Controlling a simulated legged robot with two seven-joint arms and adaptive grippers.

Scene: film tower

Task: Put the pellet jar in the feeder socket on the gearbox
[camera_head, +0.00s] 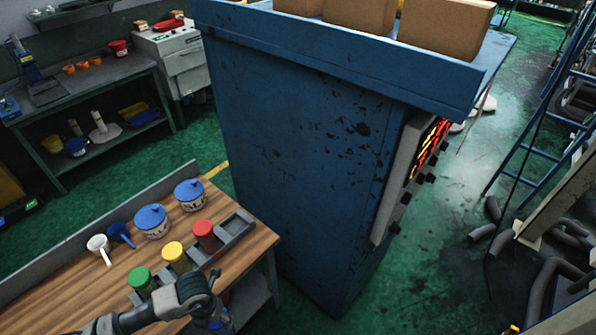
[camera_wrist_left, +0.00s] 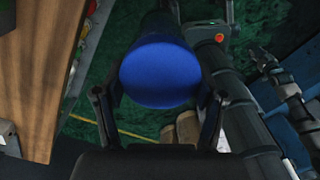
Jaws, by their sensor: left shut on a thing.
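My left gripper (camera_head: 207,308) is at the bottom of the head view, just off the front edge of the wooden bench. It is shut on a jar with a blue top (camera_wrist_left: 160,76), which shows between its two fingers in the left wrist view. In the head view, only a little blue shows below the gripper. I cannot make out the gearbox or its feeder socket. A dark jointed arm end (camera_wrist_left: 265,62), possibly my right gripper, shows at the right of the left wrist view; its jaws are unclear.
The wooden bench (camera_head: 258,240) holds a grey rack with green (camera_head: 140,277), yellow (camera_head: 174,254) and red (camera_head: 205,233) jars and an empty bay (camera_head: 237,224). Blue-lidded tubs and scoops stand behind. A tall blue cabinet (camera_head: 290,150) stands right of the bench.

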